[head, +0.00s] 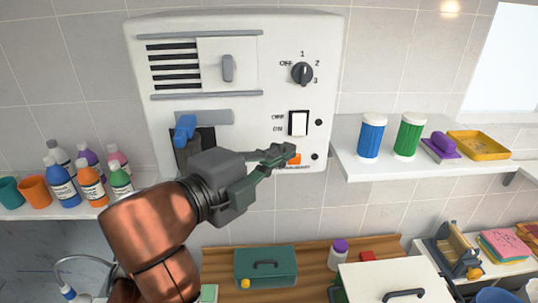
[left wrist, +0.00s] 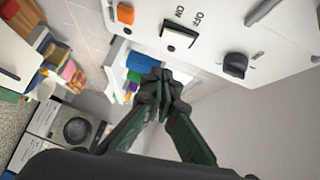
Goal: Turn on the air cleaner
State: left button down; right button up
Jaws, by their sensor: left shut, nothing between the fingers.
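The air cleaner (head: 275,35) is a white wall unit with a vent and sliding cover (head: 228,67) at upper left. A black dial (head: 302,73) marked OFF, 1, 2, 3 is at upper right; its exact setting is unclear. Below it is a white rocker switch (head: 298,123) marked OFF and ON; which side is pressed is unclear. An orange button (head: 295,159) sits lower, partly behind my left gripper (head: 283,152). The left wrist view shows the switch (left wrist: 180,36), dial (left wrist: 235,65) and orange button (left wrist: 126,12). My left gripper (left wrist: 160,95) is shut and empty, apart from the switch.
A blue handle (head: 185,128) is on the unit's lower left, behind my arm. A left shelf holds several bottles (head: 90,183) and cups. A right shelf (head: 390,165) holds blue and green canisters, a purple brush and a yellow tray. A green box (head: 265,266) stands below.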

aim_at(299, 135)
pick_arm(q)
jog(key=w+d, duration=0.1)
jog(key=w, duration=0.1)
jog(key=w+d+p, duration=0.1)
jog(key=w, duration=0.1)
jog(key=w+d+f, duration=0.1)
jog(key=w, duration=0.1)
jog(key=shift+w, duration=0.4)
pick_arm(e)
jog(key=shift+s+r, duration=0.25)
jog(key=shift+r, duration=0.5)
pick_arm(q)
jog(key=shift+w+a+f+t+b, duration=0.1)
jog(key=shift+w+f+t+b, duration=0.3)
jog(key=shift+b, duration=0.15)
jog(key=shift+r+m, duration=0.2)
jog(key=shift+m, duration=0.1)
pick_arm(e)
jog(key=shift+s+a+f, duration=0.1)
jog(key=shift+a+f, duration=0.05)
jog(key=shift+f, duration=0.5)
pick_arm(q)
jog(key=shift+s, duration=0.15)
